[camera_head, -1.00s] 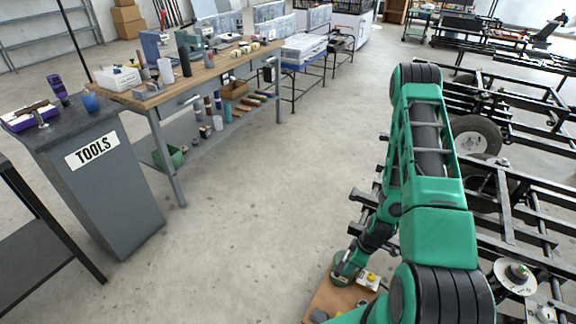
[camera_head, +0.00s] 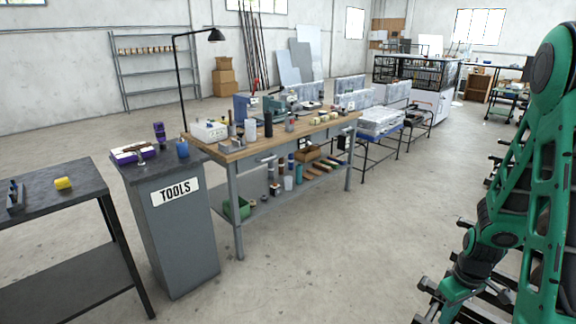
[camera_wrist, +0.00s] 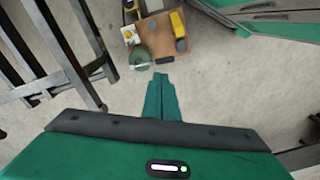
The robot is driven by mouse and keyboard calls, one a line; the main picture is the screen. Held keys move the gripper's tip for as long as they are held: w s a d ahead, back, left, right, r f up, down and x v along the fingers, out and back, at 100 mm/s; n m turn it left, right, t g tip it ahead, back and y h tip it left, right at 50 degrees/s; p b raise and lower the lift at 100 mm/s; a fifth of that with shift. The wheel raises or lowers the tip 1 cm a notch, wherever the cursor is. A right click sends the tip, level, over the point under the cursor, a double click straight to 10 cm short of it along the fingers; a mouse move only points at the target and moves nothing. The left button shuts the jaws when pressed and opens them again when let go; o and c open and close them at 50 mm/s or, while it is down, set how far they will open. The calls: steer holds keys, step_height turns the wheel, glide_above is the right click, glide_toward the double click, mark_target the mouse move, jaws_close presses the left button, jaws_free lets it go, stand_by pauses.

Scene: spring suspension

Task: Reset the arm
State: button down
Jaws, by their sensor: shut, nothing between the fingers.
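My gripper (camera_wrist: 161,80) is in the wrist view, with its green fingers together and nothing between them. It points down over the concrete floor, and its tips appear just below a brown board (camera_wrist: 158,32) that bears a few small parts. A yellow piece (camera_wrist: 177,24) and a round green part (camera_wrist: 140,57) are at that board. I cannot tell the gripper's height above them. In the head view my green arm stands at the right edge, and the gripper itself is out of that picture.
A black metal frame (camera_wrist: 62,45) lies left of my gripper in the wrist view. In the head view a grey TOOLS cabinet (camera_head: 185,235), a wooden workbench (camera_head: 290,133) and a dark table (camera_head: 70,200) stand at left. Open floor (camera_head: 330,260) lies between them and my arm.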

steer(key=s+a+r+m, duration=0.2)
steer(key=s+r+m, duration=0.2)
steer(key=s+r, duration=0.4)
steer(key=s+a+r+m, duration=0.3)
steer(key=s+r+m, duration=0.2)
steer(key=r, duration=1)
steer(key=s, duration=0.3)
steer(key=shift+s+r+m, duration=0.3)
steer(key=shift+r, duration=0.1)
steer(key=shift+s, duration=0.15)
